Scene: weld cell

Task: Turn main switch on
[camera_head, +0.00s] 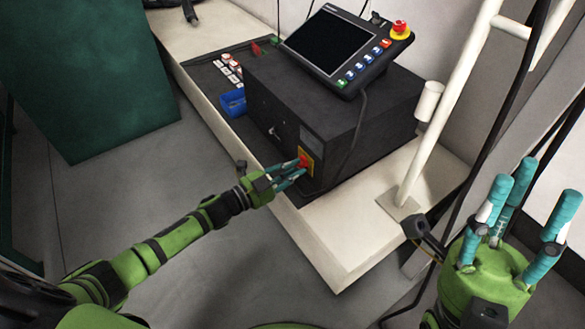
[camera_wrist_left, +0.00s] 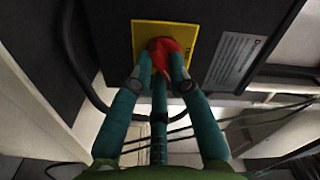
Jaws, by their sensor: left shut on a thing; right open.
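The main switch is a red knob (camera_head: 304,159) on a yellow plate (camera_head: 309,153), on the front face of a dark control box (camera_head: 335,110). In the left wrist view the red knob (camera_wrist_left: 166,47) shows between my fingertips, with the yellow plate (camera_wrist_left: 139,34) behind it. My left gripper (camera_head: 299,171) is shut on the red knob; its teal fingers partly cover it. The knob's exact angle cannot be told. My right gripper (camera_head: 520,215) is open and empty at the right, fingers pointing up, away from the box.
A teach panel (camera_head: 330,42) with a red emergency button (camera_head: 400,28) lies on the box. A blue bin (camera_head: 233,102) stands to its left. A white post (camera_head: 440,120) rises right of the box. A black cable (camera_head: 358,125) hangs down the box front.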

